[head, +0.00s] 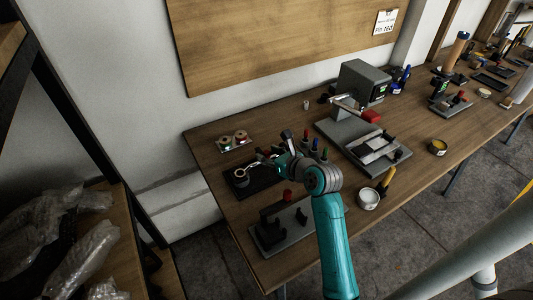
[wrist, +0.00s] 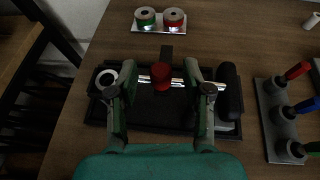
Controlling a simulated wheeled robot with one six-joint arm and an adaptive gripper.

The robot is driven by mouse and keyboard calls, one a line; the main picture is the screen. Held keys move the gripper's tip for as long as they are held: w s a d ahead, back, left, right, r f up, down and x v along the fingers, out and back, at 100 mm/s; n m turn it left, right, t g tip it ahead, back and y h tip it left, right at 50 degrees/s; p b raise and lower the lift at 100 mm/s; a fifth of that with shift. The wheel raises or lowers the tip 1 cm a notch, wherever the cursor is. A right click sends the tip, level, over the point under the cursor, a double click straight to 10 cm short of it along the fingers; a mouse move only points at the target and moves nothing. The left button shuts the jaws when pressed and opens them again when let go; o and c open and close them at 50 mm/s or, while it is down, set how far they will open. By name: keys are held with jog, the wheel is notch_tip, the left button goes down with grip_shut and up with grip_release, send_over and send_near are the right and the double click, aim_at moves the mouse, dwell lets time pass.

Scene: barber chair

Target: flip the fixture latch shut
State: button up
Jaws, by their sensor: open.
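A fixture with a grey base and dark upright blocks (head: 287,228) stands at the near left of the bench, with a red knob (head: 287,195) at its top. I cannot clearly make out its latch. My gripper (head: 262,166) is beyond this fixture, above a black tray (head: 237,189). In the wrist view my gripper (wrist: 160,73) is open, its two fingers apart. A red knob-like piece (wrist: 161,76) shows between the fingers, in front of a bright bar over the dark tray (wrist: 91,116). I see no contact with it. My gripper body hides what lies nearer.
Red and green spools (head: 233,140) stand behind the tray. A rack of coloured-handled tools (wrist: 283,120) is at right. A grey press (head: 362,82) and white cup (head: 368,198) stand further right.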

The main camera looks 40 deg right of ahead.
jog(key=v, duration=1)
jog(key=shift+s, duration=0.15)
